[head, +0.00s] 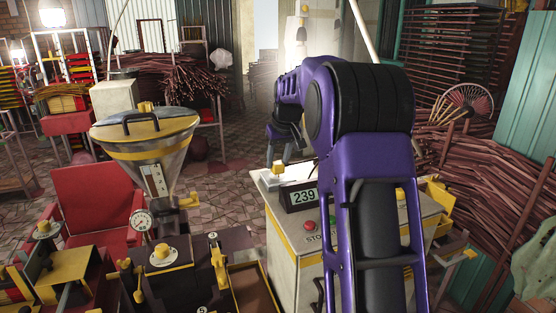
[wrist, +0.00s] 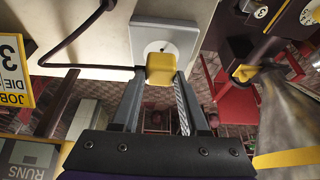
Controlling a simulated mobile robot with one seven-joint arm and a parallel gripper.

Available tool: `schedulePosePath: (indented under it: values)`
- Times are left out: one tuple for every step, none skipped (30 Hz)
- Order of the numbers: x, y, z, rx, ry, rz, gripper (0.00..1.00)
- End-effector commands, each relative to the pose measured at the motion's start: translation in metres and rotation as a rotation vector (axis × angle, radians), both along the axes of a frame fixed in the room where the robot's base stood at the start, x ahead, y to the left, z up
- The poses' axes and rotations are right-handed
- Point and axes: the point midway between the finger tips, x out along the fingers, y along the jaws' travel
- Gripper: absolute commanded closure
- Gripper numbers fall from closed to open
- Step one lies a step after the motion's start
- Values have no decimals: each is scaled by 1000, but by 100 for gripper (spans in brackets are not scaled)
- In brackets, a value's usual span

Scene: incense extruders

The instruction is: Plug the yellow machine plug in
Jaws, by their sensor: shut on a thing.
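The yellow plug (wrist: 160,68) is between the two fingertips of my gripper (wrist: 160,78), which is shut on it. The plug overlaps the light grey square socket plate (wrist: 184,38) in the wrist view. A round socket recess shows partly past the plug's edge. I cannot tell whether the plug touches the socket. A dark cable (wrist: 75,64) runs from the plug to the left and then up across the pale surface. In the head view, my gripper (head: 283,157) points down with the yellow plug (head: 278,168) over the socket plate (head: 268,181) on the pale cabinet's top.
The pale cabinet (head: 283,240) carries a display (head: 303,196) reading 239 and buttons. A steel hopper (head: 150,150) with a yellow rim and a red chair (head: 92,200) stand at the left. Bundled sticks (head: 500,170) fill the right. Tiled floor is open behind.

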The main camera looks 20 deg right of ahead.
Motion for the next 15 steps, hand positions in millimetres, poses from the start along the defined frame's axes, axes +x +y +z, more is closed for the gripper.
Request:
schedulePosePath:
  values:
    - [0,0,-2,0,0,0,100]
    - [0,0,-2,0,0,0,100]
    - [0,0,-3,0,0,0,100]
    - [0,0,-4,0,0,0,100]
    - [0,0,-4,0,0,0,100]
    - [0,0,-5,0,0,0,100]
    - [0,0,-6,0,0,0,100]
    - [0,0,-6,0,0,0,100]
    - [0,0,-7,0,0,0,100]
    - [0,0,-8,0,0,0,100]
    - [0,0,-8,0,1,0,100]
    - [0,0,-9,0,1,0,100]
    - [0,0,-10,0,1,0,100]
    - [0,0,-10,0,1,0,100]
    - [0,0,-11,0,0,0,100]
